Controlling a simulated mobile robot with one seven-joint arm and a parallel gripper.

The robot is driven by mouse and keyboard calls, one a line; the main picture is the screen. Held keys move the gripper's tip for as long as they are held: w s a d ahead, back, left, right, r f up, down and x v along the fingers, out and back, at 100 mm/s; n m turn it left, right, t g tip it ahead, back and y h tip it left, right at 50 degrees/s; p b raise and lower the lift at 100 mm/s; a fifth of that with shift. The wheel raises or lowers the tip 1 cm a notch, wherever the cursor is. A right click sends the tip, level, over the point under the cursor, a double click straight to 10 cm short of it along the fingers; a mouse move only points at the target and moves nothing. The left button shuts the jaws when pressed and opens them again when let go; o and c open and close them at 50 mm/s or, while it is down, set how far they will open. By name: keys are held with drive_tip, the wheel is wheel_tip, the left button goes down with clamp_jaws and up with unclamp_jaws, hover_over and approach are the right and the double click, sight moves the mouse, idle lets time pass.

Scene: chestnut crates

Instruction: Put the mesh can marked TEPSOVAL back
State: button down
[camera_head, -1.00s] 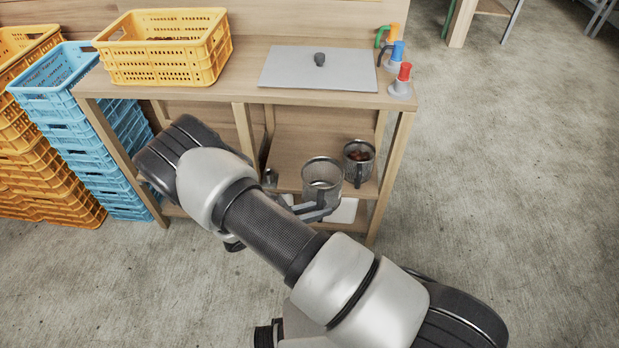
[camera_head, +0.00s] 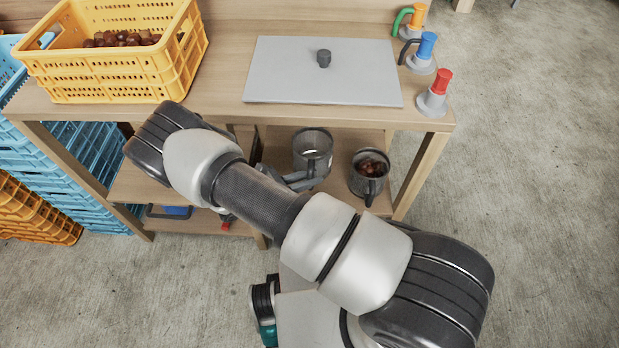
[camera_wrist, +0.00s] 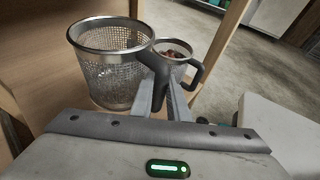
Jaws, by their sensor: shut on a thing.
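A mesh can (camera_head: 313,143) of grey wire with a metal rim, seemingly empty, is at the shelf under the tabletop. In the wrist view the mesh can (camera_wrist: 112,72) is upright, with its dark handle between my fingers. My gripper (camera_wrist: 170,105) is shut on that handle; the gripper (camera_head: 300,181) also shows in the head view, partly behind my arm. No marking is legible on the can. Whether its base touches the shelf board I cannot tell.
A second can (camera_head: 367,187) holding chestnuts stands just right, on the shelf (camera_head: 340,152). A post (camera_head: 421,172) bounds the shelf on the right. Above are a grey board (camera_head: 280,72), a yellow crate (camera_head: 105,80) with chestnuts, and coloured-handled items, one red (camera_head: 436,92).

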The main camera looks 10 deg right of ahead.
wheel_tip(320, 180, down, 5)
drive_tip(key=shift+s+r+b, duration=0.15)
drive_tip(key=shift+b, duration=0.35)
drive_tip(key=shift+f+b, duration=0.55)
drive_tip(key=shift+f, duration=1.4)
drive_tip(key=shift+f, duration=0.25)
drive_tip(key=c, duration=1.7)
unclamp_jaws()
drive_tip(key=shift+r, duration=0.1)
drive_tip(key=shift+r, duration=0.25)
drive_tip(key=p+v, duration=0.1)
drive_tip(key=v, duration=1.1)
